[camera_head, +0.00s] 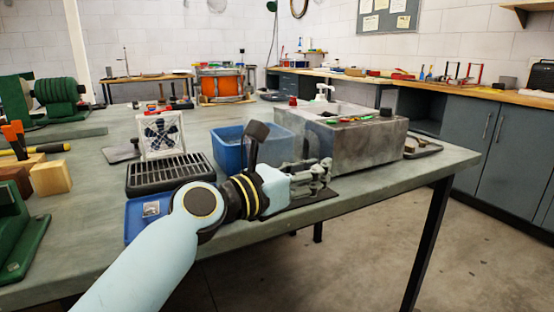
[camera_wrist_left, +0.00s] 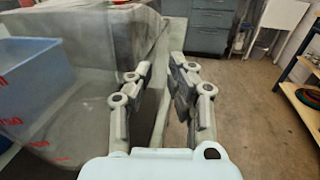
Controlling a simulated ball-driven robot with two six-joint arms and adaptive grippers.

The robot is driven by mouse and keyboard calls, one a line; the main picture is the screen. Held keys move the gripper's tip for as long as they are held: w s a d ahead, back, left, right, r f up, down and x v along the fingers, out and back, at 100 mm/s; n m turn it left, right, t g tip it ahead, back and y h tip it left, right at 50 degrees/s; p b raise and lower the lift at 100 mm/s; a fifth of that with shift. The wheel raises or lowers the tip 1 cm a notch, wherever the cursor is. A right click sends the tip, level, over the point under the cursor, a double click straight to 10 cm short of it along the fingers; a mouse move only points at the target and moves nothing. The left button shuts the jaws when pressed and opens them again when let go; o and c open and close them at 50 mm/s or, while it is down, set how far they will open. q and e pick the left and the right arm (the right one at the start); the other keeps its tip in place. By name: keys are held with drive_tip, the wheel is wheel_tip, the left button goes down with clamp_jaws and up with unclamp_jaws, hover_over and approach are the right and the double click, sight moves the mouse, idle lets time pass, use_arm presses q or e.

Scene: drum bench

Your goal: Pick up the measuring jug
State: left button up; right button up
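The measuring jug (camera_wrist_left: 85,100) is clear with red marks and fills the left of the left wrist view, close to the camera. In the head view its see-through body (camera_head: 299,140) is hard to make out against the blue bin and grey basin. My left gripper (camera_head: 326,168) is beside it at the table's front edge. In the wrist view the two fingers of my left gripper (camera_wrist_left: 158,73) are apart, with a clear upright strip between them, apparently the jug's handle. Contact cannot be told. My right gripper is not in view.
A blue bin (camera_head: 229,149) stands behind my left arm. A grey basin block (camera_head: 362,145) stands right of the jug, with small items on top. A black rack (camera_head: 168,172) and a framed fan (camera_head: 161,135) are to the left. The table's right front is clear.

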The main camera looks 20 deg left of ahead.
sight(314, 141)
use_arm(q)
clamp_jaws()
drive_tip(key=shift+r, duration=0.1)
idle(0.3)
drive_tip(key=shift+r+p, duration=1.35)
drive_tip(key=shift+r, duration=0.7)
drive_tip(key=s+a+r+p, duration=0.4)
drive_tip(key=s+a+r, duration=0.2)
drive_tip(key=a, duration=0.3)
drive_tip(key=shift+s+r+p, duration=0.3)
drive_tip(key=shift+s, duration=0.35)
